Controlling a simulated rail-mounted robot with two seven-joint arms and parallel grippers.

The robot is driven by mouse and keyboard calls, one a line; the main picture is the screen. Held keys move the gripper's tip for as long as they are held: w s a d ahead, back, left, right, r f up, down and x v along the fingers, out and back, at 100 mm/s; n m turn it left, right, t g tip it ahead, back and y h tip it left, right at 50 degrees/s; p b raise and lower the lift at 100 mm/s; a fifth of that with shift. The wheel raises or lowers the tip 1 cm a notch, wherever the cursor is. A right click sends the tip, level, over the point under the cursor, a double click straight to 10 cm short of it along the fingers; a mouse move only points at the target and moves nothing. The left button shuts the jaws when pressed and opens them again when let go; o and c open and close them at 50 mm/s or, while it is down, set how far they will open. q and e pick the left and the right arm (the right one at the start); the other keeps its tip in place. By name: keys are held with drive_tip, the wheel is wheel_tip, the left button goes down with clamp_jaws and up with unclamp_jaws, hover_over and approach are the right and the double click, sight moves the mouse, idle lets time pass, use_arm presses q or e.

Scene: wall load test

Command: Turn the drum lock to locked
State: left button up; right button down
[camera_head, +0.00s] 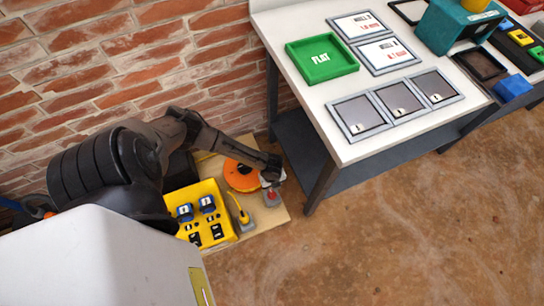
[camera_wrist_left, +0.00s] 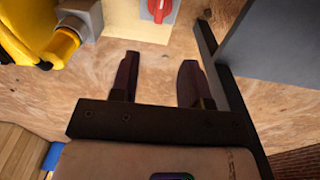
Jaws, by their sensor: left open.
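The red knob (camera_head: 271,194) sits on a small grey box at the right end of a wooden board (camera_head: 262,222), beside an orange drum (camera_head: 241,175). My right gripper is not in view.
A yellow socket box (camera_head: 227,229) and a yellow plug on a grey block (camera_head: 246,224) stand left of the knob. A white-topped bench (camera_head: 310,110) with trays and panels stands to the right, its leg (camera_head: 321,187) close by. A brick wall (camera_head: 110,60) is behind.

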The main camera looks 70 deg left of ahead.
sight(272, 193)
use_arm(q)
wheel_tip(272, 193, down, 12)
drive_tip(key=b, duration=0.7)
drive_tip(key=shift+f+b, duration=0.2)
drive_tip(key=shift+b, duration=0.1)
drive_tip(key=shift+f+b, duration=0.45)
drive_tip(key=shift+f, duration=0.25)
clamp_jaws()
